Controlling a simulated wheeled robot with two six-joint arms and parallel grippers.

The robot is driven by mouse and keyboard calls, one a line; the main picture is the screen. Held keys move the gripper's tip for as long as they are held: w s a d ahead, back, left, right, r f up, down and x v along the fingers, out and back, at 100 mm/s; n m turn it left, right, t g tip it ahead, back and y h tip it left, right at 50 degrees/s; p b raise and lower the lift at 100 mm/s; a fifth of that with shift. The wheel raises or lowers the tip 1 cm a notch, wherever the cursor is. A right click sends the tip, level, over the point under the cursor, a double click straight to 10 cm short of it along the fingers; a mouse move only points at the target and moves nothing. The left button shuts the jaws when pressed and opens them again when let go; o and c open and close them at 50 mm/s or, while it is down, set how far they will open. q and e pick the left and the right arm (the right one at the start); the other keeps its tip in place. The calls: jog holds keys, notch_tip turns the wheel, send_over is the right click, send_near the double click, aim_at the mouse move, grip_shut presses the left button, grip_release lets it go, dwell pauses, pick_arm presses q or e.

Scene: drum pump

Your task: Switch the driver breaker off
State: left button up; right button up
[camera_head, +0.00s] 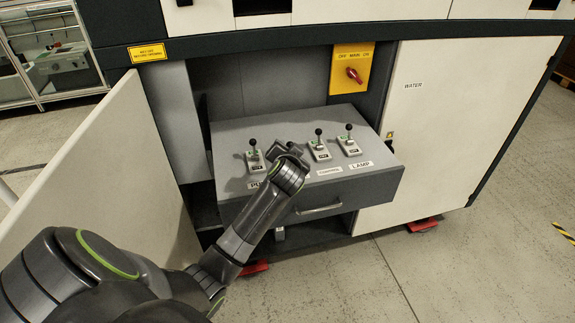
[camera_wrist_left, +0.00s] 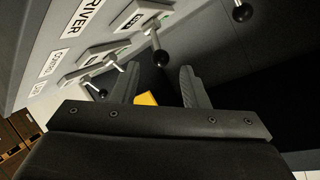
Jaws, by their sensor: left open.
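The driver breaker is largely hidden behind my left gripper in the head view. In the left wrist view, the driver breaker (camera_wrist_left: 150,18) shows beside the DRIVER label, with a lever ending in a black ball knob (camera_wrist_left: 160,58). My left gripper (camera_head: 284,150) is over the drawer top at the driver breaker. In the left wrist view, the open fingers (camera_wrist_left: 158,82) are on either side of the knob's line, with the knob just beyond and between the tips. I see no contact. The right gripper is out of view.
The pump breaker (camera_head: 255,156) is to the left; the control breaker (camera_head: 319,147) and lamp breaker (camera_head: 348,141) are to the right, close by. All stand on a grey drawer (camera_head: 350,190). A red main switch (camera_head: 354,75) is behind. An open door panel (camera_head: 105,170) is left.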

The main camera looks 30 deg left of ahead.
pick_arm(q)
jog(key=b+v, duration=0.1)
jog(key=v, duration=1)
jog(key=shift+d, duration=0.15)
jog(key=shift+s+r, duration=0.1)
jog(key=shift+s, duration=0.05)
